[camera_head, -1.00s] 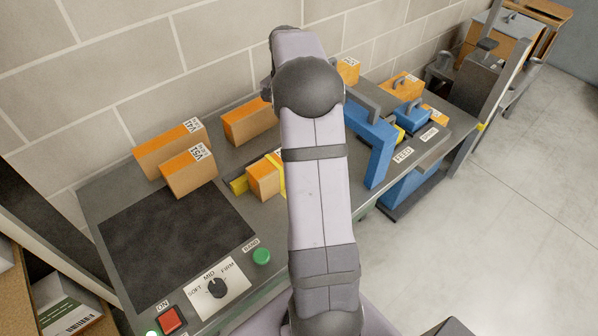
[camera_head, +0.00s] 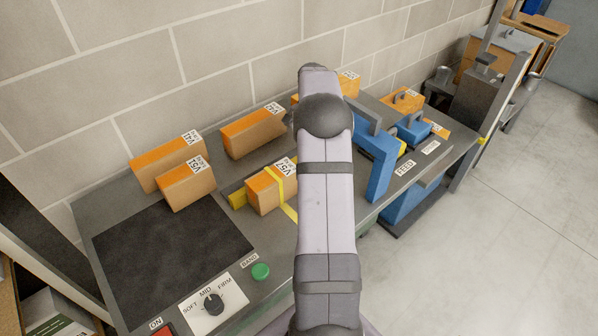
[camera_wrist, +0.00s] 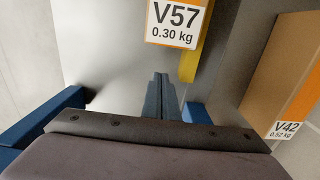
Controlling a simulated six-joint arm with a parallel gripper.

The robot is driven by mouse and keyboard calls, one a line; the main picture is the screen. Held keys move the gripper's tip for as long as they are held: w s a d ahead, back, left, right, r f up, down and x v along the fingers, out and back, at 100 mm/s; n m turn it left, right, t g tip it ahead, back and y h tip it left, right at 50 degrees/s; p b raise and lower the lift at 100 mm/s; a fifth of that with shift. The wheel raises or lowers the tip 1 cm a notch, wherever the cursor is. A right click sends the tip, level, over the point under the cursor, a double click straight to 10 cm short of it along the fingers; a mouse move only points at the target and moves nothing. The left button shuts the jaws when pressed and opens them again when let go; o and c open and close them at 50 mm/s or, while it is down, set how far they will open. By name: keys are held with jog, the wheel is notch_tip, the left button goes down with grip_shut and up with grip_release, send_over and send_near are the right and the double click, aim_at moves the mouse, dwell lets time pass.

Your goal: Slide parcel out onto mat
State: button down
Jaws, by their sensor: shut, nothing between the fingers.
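The parcel V57 (camera_head: 264,196) is an orange-topped cardboard box with a yellow band around it. It stands mid-bench beside the blue strapping frame (camera_head: 379,168), and a yellow strip lies by its base. The dark mat (camera_head: 172,262) is bare, to its left. My gripper is hidden behind my arm in the head view. In the wrist view my gripper (camera_wrist: 163,80) is shut and empty, its tips a little short of the V57 label (camera_wrist: 177,22); they look apart from the parcel.
Parcels V41 (camera_head: 160,165) and V51 (camera_head: 185,188) stand behind the mat. Parcel V42 (camera_head: 250,135) stands behind V57 and shows close at the right of the wrist view (camera_wrist: 283,70). A dial (camera_head: 212,304) and green button (camera_head: 260,271) sit at the front edge.

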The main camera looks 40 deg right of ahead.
notch_tip(320, 180, down, 5)
jog(key=shift+p, duration=0.55)
jog(key=a+p, duration=0.1)
jog(key=a, duration=0.1)
jog(key=shift+a, duration=0.4)
jog(key=shift+a+f+p, duration=0.15)
jog(key=shift+a+p, duration=0.15)
jog(key=shift+a, duration=0.3)
jog(key=shift+a, duration=0.1)
jog(key=a+p, duration=0.1)
jog(key=a, duration=2.4)
jog(key=shift+a, duration=0.15)
